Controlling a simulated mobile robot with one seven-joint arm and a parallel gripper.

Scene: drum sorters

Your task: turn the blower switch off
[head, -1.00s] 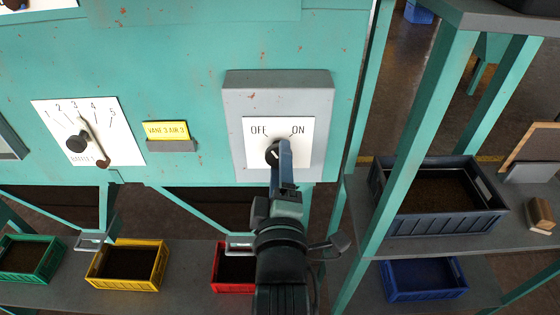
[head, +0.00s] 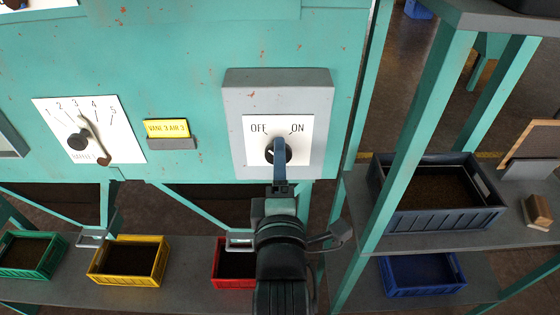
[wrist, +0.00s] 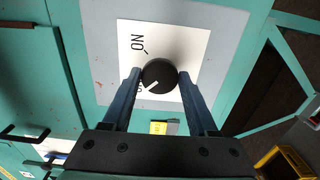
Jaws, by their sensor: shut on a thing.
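The blower switch is a round black knob (head: 288,154) on a white plate (head: 308,125) marked OFF at left and ON at right. In the wrist view the knob (wrist: 158,72) sits between the two fingertips, which touch its sides. Its white pointer line (wrist: 152,85) points to the lower left there, toward the partly hidden OFF mark. ON shows clear of the pointer. My gripper (head: 280,152) is shut on the knob, coming from below. In the head view a finger covers the knob's middle, so the pointer is hidden there.
The grey switch box (head: 232,130) stands out from the teal panel. At left are a numbered lever dial (head: 78,142) and a yellow label (head: 166,128). Below are green (head: 62,245), yellow (head: 162,260) and red (head: 216,262) bins. A teal post (head: 410,160) stands at right.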

